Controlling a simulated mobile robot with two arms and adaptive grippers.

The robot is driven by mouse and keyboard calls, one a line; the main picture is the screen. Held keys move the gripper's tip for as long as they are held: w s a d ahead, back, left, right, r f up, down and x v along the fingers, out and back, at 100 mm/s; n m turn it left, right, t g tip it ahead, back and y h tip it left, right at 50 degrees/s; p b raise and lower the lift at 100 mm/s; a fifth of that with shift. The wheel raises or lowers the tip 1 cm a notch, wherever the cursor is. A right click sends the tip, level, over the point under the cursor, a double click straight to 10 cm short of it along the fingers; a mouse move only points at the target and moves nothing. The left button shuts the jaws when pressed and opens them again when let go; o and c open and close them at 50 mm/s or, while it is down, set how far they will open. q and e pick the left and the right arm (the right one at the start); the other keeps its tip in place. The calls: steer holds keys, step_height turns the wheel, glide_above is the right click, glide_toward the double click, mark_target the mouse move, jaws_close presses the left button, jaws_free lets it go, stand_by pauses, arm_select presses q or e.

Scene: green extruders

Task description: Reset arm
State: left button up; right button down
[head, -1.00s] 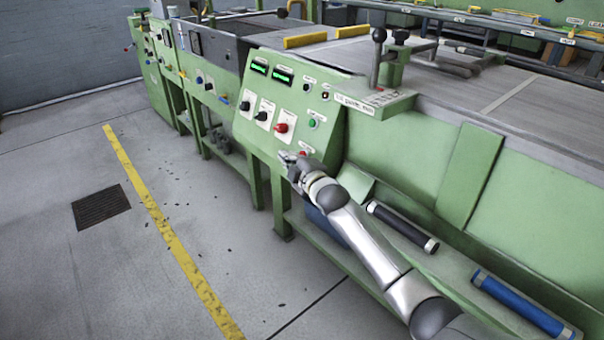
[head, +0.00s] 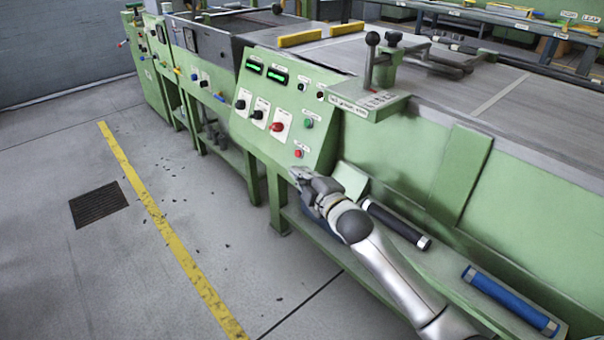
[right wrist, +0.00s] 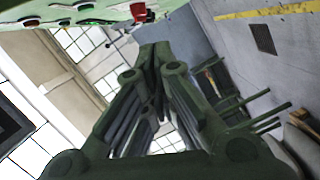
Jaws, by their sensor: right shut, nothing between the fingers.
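My right arm comes in from the lower right in the head view. Its gripper (head: 300,176) is in front of the green control panel (head: 276,108), just below the panel's lower edge and small red button (head: 298,154). The gripper is shut and empty; in the right wrist view its fingers (right wrist: 155,55) meet at the tips. The panel carries two lit green displays, black knobs (head: 258,114), a larger red knob (head: 277,127) and a green button (head: 309,123). My left gripper does not show.
A black roller (head: 396,224) and a blue roller (head: 510,298) lie on the low shelf under the machine, beside my forearm. A lever with a black ball (head: 372,38) stands on top. The grey floor with a yellow line (head: 160,218) is open to the left.

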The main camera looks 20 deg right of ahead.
stand_by(0.6)
